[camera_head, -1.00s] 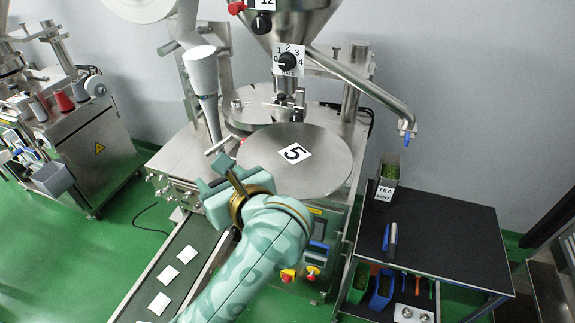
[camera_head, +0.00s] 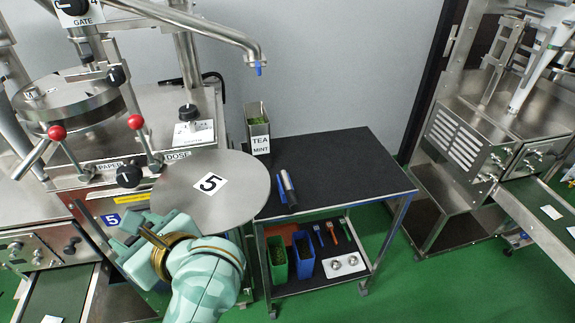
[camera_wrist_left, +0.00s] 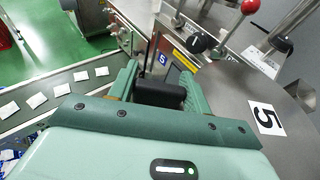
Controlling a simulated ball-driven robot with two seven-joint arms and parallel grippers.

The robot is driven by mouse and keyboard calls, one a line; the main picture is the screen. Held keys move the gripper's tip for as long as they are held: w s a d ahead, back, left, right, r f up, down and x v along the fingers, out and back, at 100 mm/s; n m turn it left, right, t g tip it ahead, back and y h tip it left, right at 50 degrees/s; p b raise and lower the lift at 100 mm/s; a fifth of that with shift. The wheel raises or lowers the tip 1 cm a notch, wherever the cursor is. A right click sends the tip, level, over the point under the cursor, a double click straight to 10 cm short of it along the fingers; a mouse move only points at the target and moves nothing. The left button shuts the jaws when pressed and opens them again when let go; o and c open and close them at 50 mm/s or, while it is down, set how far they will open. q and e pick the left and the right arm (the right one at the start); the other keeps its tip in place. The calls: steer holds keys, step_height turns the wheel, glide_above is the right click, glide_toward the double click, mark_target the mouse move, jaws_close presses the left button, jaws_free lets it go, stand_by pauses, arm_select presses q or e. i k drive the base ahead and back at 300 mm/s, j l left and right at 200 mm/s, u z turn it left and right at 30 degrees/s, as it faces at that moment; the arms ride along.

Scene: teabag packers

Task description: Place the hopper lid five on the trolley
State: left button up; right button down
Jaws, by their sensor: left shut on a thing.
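The hopper lid five (camera_head: 206,204) is a round flat steel disc with a white label reading 5. My left gripper (camera_head: 142,226) is shut on it at its near left side and holds it in front of the packing machine, left of the trolley. In the left wrist view the lid (camera_wrist_left: 240,95) fills the right side, and a dark handle (camera_wrist_left: 160,93) lies between the fingers of my left gripper (camera_wrist_left: 158,88). The trolley (camera_head: 350,165) has a black top shelf and a lower shelf. My right gripper is not in view.
A tea mint tin (camera_head: 258,135) stands at the trolley's back left corner. A blue and grey tool (camera_head: 288,188) lies near its left edge. The top's middle and right are clear. Another machine (camera_head: 470,140) stands to the right.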

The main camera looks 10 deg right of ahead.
mark_target(344, 152)
steer(key=i+l+z, duration=0.15)
steer(key=l+z, duration=0.15)
steer(key=i+l+z, duration=0.25)
steer(key=l, duration=0.15)
steer(key=i+l+z, duration=0.1)
steer(key=l+z, duration=0.2)
steer(key=i+l, duration=0.25)
steer(key=l, duration=0.1)
